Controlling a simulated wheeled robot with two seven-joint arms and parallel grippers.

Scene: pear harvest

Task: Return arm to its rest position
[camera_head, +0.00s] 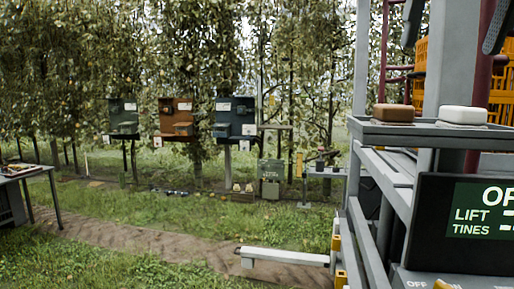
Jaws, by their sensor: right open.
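My right gripper (449,46) shows at the top right edge as two dark fingers set wide apart. It is open, and I see nothing held between them. The fingers hang above a grey tray (382,130) on the metal frame, apart from it. A brown block (393,113) and a white block (463,115) lie on that tray. The rest of the right arm is cut off by the picture edge. My left gripper is not in view.
A grey upright post (446,60) and orange crates (420,65) stand at the right. A dark sign (462,225) reads "LIFT TINES". Grey, brown and blue boxes (235,118) stand before the trees. A table (22,172) is at left.

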